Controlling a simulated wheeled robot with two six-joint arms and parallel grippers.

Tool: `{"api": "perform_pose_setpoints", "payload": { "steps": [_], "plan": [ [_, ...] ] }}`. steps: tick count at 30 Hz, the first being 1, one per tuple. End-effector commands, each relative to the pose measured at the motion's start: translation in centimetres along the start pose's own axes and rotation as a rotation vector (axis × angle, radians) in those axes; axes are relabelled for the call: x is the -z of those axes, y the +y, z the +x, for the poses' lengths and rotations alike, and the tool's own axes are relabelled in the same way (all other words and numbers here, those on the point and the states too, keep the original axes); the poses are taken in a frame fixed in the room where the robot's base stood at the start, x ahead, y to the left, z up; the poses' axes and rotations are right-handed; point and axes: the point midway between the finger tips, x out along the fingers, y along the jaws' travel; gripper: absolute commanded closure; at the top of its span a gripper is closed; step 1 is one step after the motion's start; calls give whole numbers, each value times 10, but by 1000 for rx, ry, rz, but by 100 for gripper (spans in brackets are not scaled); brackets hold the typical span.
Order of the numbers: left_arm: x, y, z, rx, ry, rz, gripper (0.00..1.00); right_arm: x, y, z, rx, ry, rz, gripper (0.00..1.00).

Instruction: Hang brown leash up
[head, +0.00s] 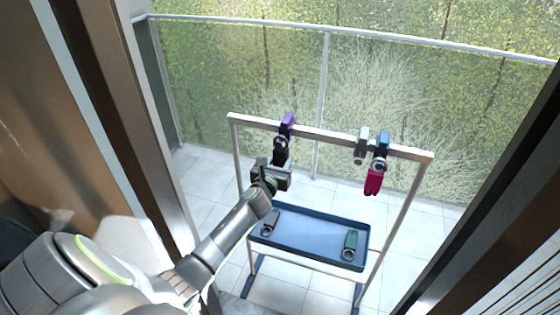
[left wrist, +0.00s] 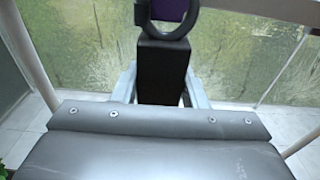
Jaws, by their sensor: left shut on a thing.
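A purple clip (head: 287,120) sits on the rack's top bar at the left, with a dark ring (head: 281,143) below it. A dark, nearly black piece (head: 280,157) hangs directly under the ring; its brown colour cannot be made out, so I cannot tell if it is the brown leash. My left gripper (head: 277,167) is shut on this dark piece just below the bar. In the left wrist view the dark piece (left wrist: 162,70) stands upright between the fingers, with the ring (left wrist: 167,25) at its top and purple behind. Whether the clip grips the bar is unclear. My right gripper is not in view.
The white rack (head: 325,135) also carries a grey clip (head: 361,146) and a blue clip (head: 382,139) with a pink strap (head: 373,183) near them. A blue tray (head: 305,225) below holds a grey clip (head: 269,222) and a green clip (head: 350,245). The bar's middle is free.

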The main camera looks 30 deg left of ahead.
Motion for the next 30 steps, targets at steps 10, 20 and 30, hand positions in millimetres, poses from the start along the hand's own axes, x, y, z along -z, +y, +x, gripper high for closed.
{"api": "perform_pose_setpoints", "payload": {
  "steps": [10,20,30],
  "plan": [
    [0,0,0,0,-1,0,57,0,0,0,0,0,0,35],
    [0,0,0,0,0,0,35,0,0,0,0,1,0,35],
    [0,0,0,0,1,0,20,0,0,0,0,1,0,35]
  ]
}}
